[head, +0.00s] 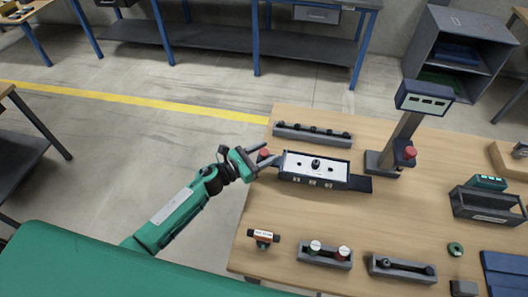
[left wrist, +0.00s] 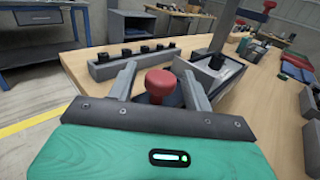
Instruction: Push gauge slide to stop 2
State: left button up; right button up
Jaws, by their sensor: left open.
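The gauge (head: 300,165) is a box with a white top, a black knob in the middle and several small marked windows along its front. A dark slide (head: 360,184) sticks out of its right end. A red knob (head: 264,153) stands at the gauge's left end; it also shows in the left wrist view (left wrist: 160,85). My left gripper (head: 268,154) is at that end with its jaws open. In the left wrist view the two fingers (left wrist: 156,72) stand on either side of the red knob, with visible gaps. The knob's base is partly hidden by the gripper.
A grey rail with several black pegs (head: 312,134) lies behind the gauge. A post with a display (head: 423,98) stands to the right, with a red button (head: 409,153) beside it. Small fixtures (head: 324,254) line the table's front. Bare wood lies in front of the gauge.

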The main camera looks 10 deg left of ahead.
aim_at(308, 166)
pick_arm(q)
grip_shut()
jog(key=shift+d, duration=0.45)
jog(key=d+b, duration=0.2)
jog(key=d, duration=1.1)
jog(key=shift+d, duration=0.35)
pick_arm(e)
notch_tip(308, 166, down, 2)
jog(key=shift+w+d+f, duration=0.1)
jog(key=shift+d+f, duration=0.05)
jog(key=shift+f, duration=0.05)
pick_arm(q)
grip_release()
jog(key=shift+a, duration=0.1)
